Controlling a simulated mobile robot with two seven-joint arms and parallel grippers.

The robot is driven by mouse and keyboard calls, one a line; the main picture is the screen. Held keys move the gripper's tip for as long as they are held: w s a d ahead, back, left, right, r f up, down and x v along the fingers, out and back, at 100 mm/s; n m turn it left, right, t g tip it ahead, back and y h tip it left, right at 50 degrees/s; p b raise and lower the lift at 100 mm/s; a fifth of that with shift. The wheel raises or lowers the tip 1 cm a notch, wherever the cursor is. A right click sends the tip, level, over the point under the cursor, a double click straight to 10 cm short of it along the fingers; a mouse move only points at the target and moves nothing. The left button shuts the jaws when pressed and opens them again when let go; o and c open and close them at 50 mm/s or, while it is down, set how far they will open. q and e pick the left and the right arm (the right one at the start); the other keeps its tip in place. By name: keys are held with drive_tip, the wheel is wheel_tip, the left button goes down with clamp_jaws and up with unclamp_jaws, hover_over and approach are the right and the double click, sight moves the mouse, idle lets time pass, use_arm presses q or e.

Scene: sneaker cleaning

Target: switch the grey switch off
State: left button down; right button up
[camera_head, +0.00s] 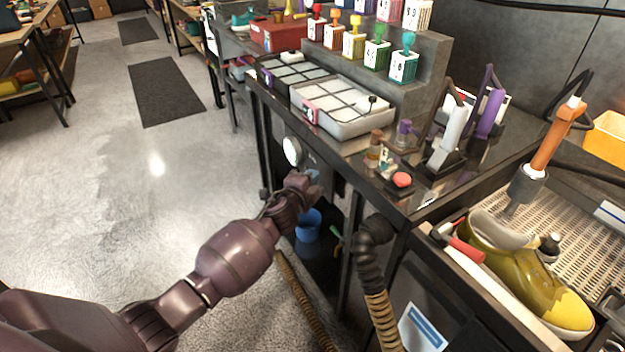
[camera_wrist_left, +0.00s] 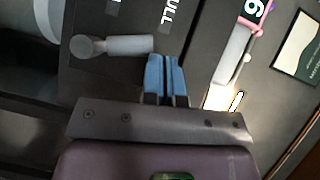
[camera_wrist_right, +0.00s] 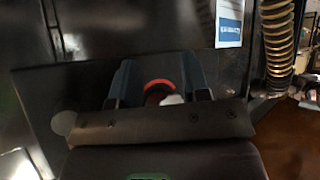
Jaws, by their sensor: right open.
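A light grey lever with a round end, which looks like the grey switch (camera_wrist_left: 112,46), is on a dark panel in the left wrist view. Part of a label reading "ULL" is above it. My left gripper (camera_wrist_left: 165,75) has its blue fingertips close together, just right of the lever, with no clear contact and nothing seen between them. In the head view my left gripper (camera_head: 313,178) is at the bench front, and the switch cannot be made out there. My right gripper (camera_wrist_right: 160,85) is open in the right wrist view, with a red-rimmed dark thing visible between its fingers.
A white round dial (camera_head: 292,151) is on the bench front. A red button (camera_head: 402,180) and a divided tray (camera_head: 345,108) are on the bench top. A ribbed hose (camera_head: 376,275) hangs below. A yellow sneaker (camera_head: 520,275) lies at right. The floor at left is open.

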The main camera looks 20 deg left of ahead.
use_arm(q)
drive_tip(key=shift+w+a+r, duration=0.15)
drive_tip(key=shift+r, duration=0.15)
use_arm(e)
drive_tip(key=shift+w+r, duration=0.45)
use_arm(q)
drive_tip(key=s+p, duration=0.2)
drive_tip(key=s, duration=0.9)
drive_tip(key=shift+a+r, duration=0.25)
drive_tip(key=shift+a, duration=0.05)
use_arm(e)
drive_tip(key=shift+s+d+r, duration=0.15)
drive_tip(key=shift+s+r, duration=0.15)
drive_tip(key=shift+s, duration=0.15)
drive_tip(key=shift+w+r, duration=0.15)
drive_tip(key=shift+r, duration=0.1)
